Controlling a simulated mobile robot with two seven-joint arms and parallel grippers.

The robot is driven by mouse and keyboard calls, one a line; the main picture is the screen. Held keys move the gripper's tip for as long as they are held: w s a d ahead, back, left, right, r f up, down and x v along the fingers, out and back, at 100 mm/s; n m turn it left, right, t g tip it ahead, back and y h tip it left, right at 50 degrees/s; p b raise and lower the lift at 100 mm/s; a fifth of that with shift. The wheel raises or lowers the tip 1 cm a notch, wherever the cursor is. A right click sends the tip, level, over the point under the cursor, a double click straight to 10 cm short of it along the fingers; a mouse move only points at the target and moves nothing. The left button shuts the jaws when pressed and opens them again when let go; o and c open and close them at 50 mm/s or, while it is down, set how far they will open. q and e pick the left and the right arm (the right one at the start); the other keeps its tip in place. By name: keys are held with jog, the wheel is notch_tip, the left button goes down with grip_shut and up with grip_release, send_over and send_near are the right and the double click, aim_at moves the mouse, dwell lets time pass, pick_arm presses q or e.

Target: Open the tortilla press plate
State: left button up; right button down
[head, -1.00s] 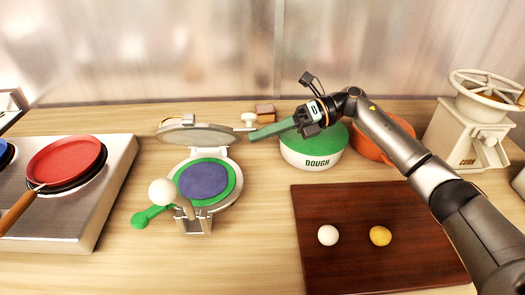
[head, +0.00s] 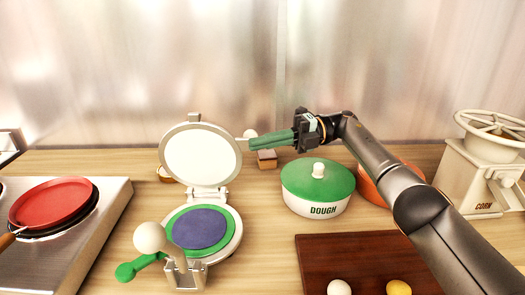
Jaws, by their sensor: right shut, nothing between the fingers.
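The tortilla press stands left of centre on the counter. Its round upper plate (head: 201,156) is raised nearly upright, its pale inner face toward me. The lower plate (head: 236,232) lies flat, with a green ring and a blue-purple disc (head: 201,228) on it. A lever with a white ball knob (head: 149,237) and a green-handled part (head: 127,271) are at the press's front left. My right gripper (head: 249,143) is shut and empty; its green fingers point left, with the tips close to the upper plate's right edge. I cannot tell whether they touch. My left gripper is out of view.
A green-lidded DOUGH pot (head: 318,186) stands below my right arm, with an orange pot (head: 376,188) behind the arm. A brown board (head: 325,255) with a white and a yellow ball is at front right. A stove (head: 84,237) with a red pan (head: 52,202) stands left, a CORN grinder (head: 470,180) right.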

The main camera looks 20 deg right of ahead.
jog(key=shift+w, duration=0.15)
jog(key=shift+r, duration=0.15)
dwell(0.5)
jog(key=s+a+r+b, duration=0.2)
jog(key=s+a+r, duration=0.2)
jog(key=s+r, duration=0.8)
jog(key=shift+s+r, duration=0.35)
jog(key=shift+s, duration=0.45)
